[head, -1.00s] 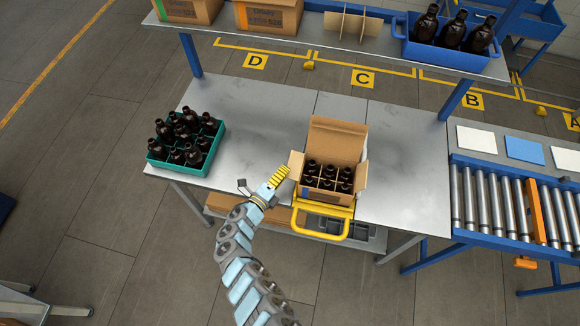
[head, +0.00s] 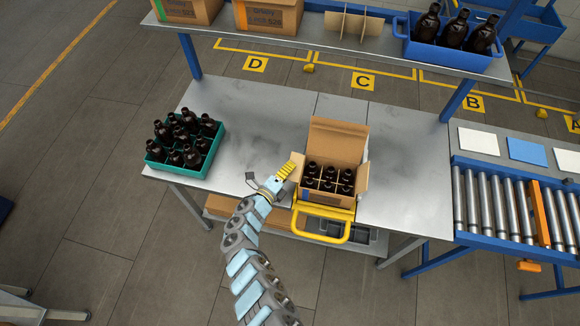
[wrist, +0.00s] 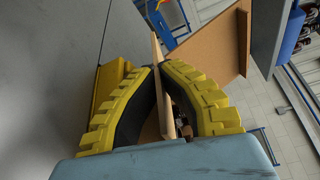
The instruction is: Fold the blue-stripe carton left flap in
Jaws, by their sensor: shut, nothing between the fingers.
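The open carton (head: 346,192) stands on the metal workbench with dark bottles in its cells. The left flap (head: 299,160) stands up beside my gripper (head: 290,166), which is at the carton's left side. In the wrist view my yellow fingers (wrist: 159,66) come together at the tips, and the flap's thin edge (wrist: 168,100) shows just beyond them. Whether they touch cannot be told.
A yellow-handled holder (head: 322,232) sits at the bench front, below the carton. A teal crate of bottles (head: 206,165) stands at the left. A shelf (head: 330,45) runs behind, and a roller conveyor (head: 490,205) lies at the right. The bench (head: 255,120) is clear behind my gripper.

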